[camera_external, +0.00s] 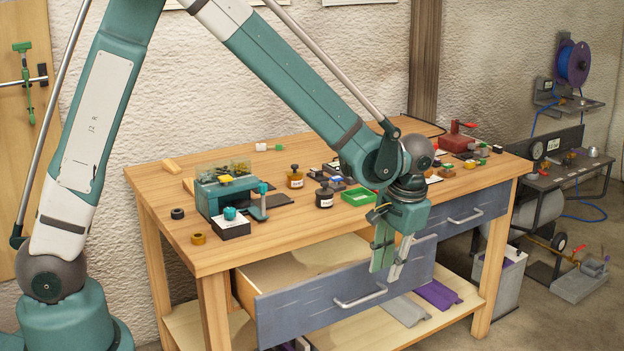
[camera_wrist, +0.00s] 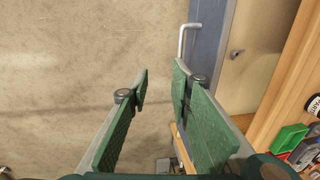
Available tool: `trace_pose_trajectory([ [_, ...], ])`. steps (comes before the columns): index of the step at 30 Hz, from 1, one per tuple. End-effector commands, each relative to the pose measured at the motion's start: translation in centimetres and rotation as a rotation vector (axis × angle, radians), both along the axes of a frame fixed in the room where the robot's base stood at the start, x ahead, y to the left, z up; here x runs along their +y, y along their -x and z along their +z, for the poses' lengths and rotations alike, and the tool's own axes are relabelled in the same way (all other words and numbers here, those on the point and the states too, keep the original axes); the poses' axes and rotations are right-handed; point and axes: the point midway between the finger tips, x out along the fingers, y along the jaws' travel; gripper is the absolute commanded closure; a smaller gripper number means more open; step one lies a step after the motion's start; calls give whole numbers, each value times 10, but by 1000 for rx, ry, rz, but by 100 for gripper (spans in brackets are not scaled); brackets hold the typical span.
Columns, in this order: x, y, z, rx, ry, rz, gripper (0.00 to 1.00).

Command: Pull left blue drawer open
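The left blue drawer (camera_external: 310,308) stands pulled out from the workbench, and its pale wooden inside shows behind the blue front. Its light metal handle (camera_external: 360,298) is on the front face. My gripper (camera_external: 385,273) points down by the right part of this front, right of and above the handle in the picture. In the wrist view my gripper (camera_wrist: 160,76) has its green fingers apart with nothing between them. There the handle (camera_wrist: 184,40) lies beyond the right finger's tip, beside the blue drawer front (camera_wrist: 205,45). I cannot tell whether a finger touches the drawer.
The right blue drawer (camera_external: 468,216) is shut. The wooden bench top (camera_external: 290,225) carries small bottles, a green tray (camera_external: 358,197) and a teal machine (camera_external: 222,190). A lower shelf (camera_external: 450,310) holds purple and grey cloths. Bare floor lies in front.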

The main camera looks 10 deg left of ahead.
Motion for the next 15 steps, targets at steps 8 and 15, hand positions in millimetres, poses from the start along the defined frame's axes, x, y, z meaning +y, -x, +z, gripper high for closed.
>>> trace_pose_trajectory([
  [8,32,-32,-29,0,0,3,78],
  [15,38,-37,-34,-1,1,0,78],
])
